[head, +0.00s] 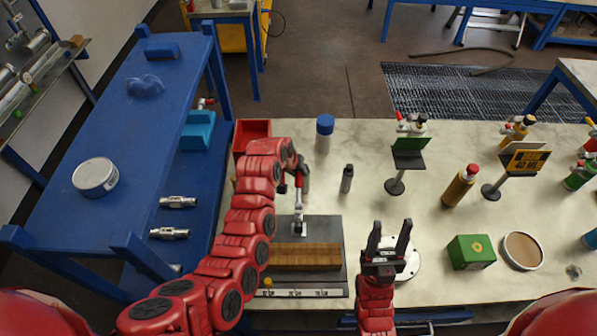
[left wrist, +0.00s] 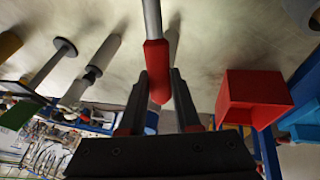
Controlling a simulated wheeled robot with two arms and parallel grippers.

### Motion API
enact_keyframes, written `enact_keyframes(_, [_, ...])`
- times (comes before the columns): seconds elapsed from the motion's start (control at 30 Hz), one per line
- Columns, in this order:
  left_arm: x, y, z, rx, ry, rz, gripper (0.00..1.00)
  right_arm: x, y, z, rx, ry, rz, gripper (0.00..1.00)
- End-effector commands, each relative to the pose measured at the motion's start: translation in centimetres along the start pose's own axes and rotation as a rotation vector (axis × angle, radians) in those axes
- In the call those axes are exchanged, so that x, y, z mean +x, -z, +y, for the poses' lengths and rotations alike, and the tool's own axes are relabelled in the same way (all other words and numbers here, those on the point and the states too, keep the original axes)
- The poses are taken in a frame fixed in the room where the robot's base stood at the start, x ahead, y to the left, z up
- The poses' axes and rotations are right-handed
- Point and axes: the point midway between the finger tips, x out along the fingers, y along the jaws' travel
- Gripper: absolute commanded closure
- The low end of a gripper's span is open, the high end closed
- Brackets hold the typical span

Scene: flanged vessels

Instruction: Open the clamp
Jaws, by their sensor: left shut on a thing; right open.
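The clamp (head: 299,227) is a metal toggle clamp on a dark base plate, behind a wooden block (head: 305,257). Its lever stands up from the plate and ends in a red handle. In the left wrist view the red handle (left wrist: 156,62) lies between the fingers of my left gripper (left wrist: 161,86), which is shut on it. In the head view my left gripper (head: 301,177) is above the clamp, partly hidden by my red arm. My right gripper (head: 389,240) is open and empty, to the right of the plate, over a round white flange (head: 408,265).
A red bin (head: 250,129) stands behind my left arm. A blue-capped bottle (head: 324,133) and a dark small bottle (head: 347,178) stand beyond the clamp. A green box (head: 471,252) and a round tin (head: 523,250) are at the right. The table's middle is mostly clear.

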Motion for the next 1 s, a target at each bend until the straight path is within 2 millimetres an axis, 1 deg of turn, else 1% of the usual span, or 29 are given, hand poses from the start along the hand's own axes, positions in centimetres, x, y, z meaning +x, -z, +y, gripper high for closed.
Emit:
enact_keyframes(0.17, [0.3, 0.0, -0.1, -0.001, 0.000, -0.007, 1.00, -0.4, -0.1, 0.0, 0.000, 0.000, 0.000, 0.50])
enact_keyframes(0.27, [0.9, 0.0, -0.2, -0.005, -0.001, -0.034, 1.00, -1.7, -0.3, -0.1, 0.000, 0.000, 0.000, 0.50])
enact_keyframes(0.4, [1.9, 0.0, -0.4, -0.021, -0.003, -0.098, 1.00, -4.1, -0.7, -0.2, 0.000, 0.000, 0.000, 0.50])
enact_keyframes(0.5, [2.3, 0.0, -0.5, -0.031, -0.004, -0.141, 1.00, -5.5, -0.9, -0.3, 0.000, 0.000, 0.000, 0.50])
enact_keyframes(0.7, [2.9, -0.3, -0.5, -0.049, -0.005, -0.218, 1.00, -7.8, -1.3, -0.4, 0.000, 0.000, 0.000, 0.50])
enact_keyframes(0.83, [2.8, -0.3, -0.6, -0.061, -0.004, -0.243, 1.00, -8.4, -1.4, -0.4, 0.000, 0.000, 0.000, 0.50])
enact_keyframes(1.0, [2.7, -0.4, -0.6, -0.068, -0.003, -0.257, 1.00, -8.4, -1.4, -0.4, 0.000, 0.000, 0.000, 0.50])
